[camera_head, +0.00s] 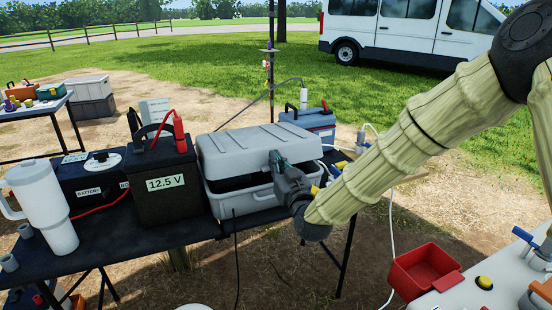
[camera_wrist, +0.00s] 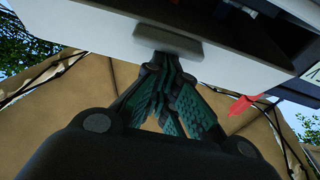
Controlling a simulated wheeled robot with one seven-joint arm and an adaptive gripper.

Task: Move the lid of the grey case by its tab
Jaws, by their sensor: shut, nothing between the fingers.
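The grey case (camera_head: 238,200) stands on the dark table. Its ribbed lid (camera_head: 245,140) is raised a little at the front, with a dark gap between lid and base. My gripper (camera_head: 279,160) is at the lid's front edge, right of its middle. In the wrist view the lid's pale edge (camera_wrist: 95,25) crosses the top, with a grey tab (camera_wrist: 168,40) on it. My gripper's green-padded fingers (camera_wrist: 163,62) are closed together, their tips at or just under the tab. Contact between them is hard to judge. The case's inside is hidden.
A black battery box marked 12.5 V (camera_head: 166,185) stands close left of the case, with a red clamp (camera_head: 179,132) on top. A white jug (camera_head: 45,205) is farther left. A blue-grey box (camera_head: 309,123) stands behind. A red bin (camera_head: 424,270) is at lower right.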

